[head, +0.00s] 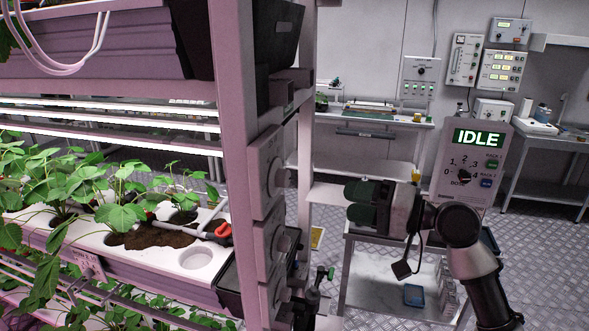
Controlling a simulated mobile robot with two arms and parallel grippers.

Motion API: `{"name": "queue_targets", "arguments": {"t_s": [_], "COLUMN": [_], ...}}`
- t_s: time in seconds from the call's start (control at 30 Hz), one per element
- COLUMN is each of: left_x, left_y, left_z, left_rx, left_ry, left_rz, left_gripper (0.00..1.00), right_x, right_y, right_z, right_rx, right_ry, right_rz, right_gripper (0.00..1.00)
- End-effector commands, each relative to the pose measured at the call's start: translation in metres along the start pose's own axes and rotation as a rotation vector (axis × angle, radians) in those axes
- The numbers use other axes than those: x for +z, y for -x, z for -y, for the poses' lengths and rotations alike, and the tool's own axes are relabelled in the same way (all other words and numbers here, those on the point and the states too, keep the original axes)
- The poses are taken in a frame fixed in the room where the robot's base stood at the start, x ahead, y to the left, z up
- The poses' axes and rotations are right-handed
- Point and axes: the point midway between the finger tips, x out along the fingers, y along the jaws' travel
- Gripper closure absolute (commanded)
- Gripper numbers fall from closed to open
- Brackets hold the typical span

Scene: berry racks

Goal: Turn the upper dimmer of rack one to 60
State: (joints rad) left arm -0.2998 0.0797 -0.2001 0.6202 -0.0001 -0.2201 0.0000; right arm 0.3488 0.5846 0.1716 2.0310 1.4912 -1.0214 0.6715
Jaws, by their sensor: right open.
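The rack's post carries grey boxes with round knobs, one above the other, seen edge-on. The top box, the upper dimmer (264,172), has its knob (281,178) facing right. A second box with a knob (271,240) sits below it. The dial scales and settings are not readable from here. My right gripper (350,203) is to the right of the upper knob, slightly lower in the picture, with its dark green fingers pointing left. It is open, with nothing visible between the fingers, and apart from the knob. My left gripper is not in view.
The rack's planter (90,232) holds strawberry plants on the left. A panel (472,165) reading IDLE stands behind my right arm. A low cart (370,285) with a blue tray (414,295) is below. A bench (375,121) lines the back wall.

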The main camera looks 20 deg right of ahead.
Motion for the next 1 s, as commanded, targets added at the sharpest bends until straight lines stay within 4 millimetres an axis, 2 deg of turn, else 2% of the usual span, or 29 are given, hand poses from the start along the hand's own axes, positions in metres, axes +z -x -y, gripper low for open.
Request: {"name": "queue_targets", "arguments": {"t_s": [0.03, 0.1, 0.2, 0.37, 0.8, 1.0], "left_x": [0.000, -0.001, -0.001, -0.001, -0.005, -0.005], "left_y": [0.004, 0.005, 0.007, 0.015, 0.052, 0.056], "left_z": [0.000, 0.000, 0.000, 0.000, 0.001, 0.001], "left_rx": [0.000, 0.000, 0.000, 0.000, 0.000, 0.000], "left_ry": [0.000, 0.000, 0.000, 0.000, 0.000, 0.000], "left_rz": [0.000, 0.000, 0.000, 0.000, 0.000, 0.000], "left_gripper": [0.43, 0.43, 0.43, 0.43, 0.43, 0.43], "right_x": [0.007, 0.018, 0.029, 0.032, 0.042, 0.045], "right_y": [0.007, 0.015, 0.020, 0.008, -0.068, -0.083], "right_z": [0.033, 0.061, 0.081, 0.088, 0.096, 0.094], "right_rx": [-0.039, -0.077, -0.102, -0.110, -0.109, -0.107], "right_ry": [0.031, 0.053, 0.070, 0.068, 0.068, 0.069], "right_rz": [0.040, 0.090, 0.130, 0.141, 0.138, 0.136], "right_gripper": [0.43, 0.43, 0.43, 0.43, 0.43, 0.43]}}
